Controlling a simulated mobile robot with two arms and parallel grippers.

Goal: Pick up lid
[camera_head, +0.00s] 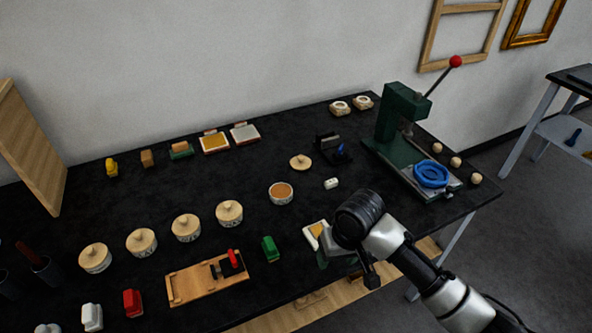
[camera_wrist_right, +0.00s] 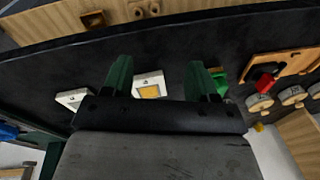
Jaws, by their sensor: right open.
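A loose round wooden lid with a small knob (camera_head: 301,162) lies on the black table, behind an open white pot with tan contents (camera_head: 281,193). Several similar pots with lids on, such as this lidded pot (camera_head: 229,213), stand in a row to the left. My right gripper (camera_head: 323,262) is at the table's front edge, well in front of the loose lid and apart from it. In the right wrist view its two green fingers (camera_wrist_right: 159,80) are spread with nothing held between them. I cannot make out the loose lid there. My left gripper is not in view.
A white tray with a yellow square (camera_head: 314,232) and a green block (camera_head: 270,249) are near my right gripper. A wooden board with a red-handled tool (camera_head: 190,284) lies front left. A green press (camera_head: 402,115) and blue ring (camera_head: 431,174) stand right. A small white block (camera_head: 331,183) is near the pot.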

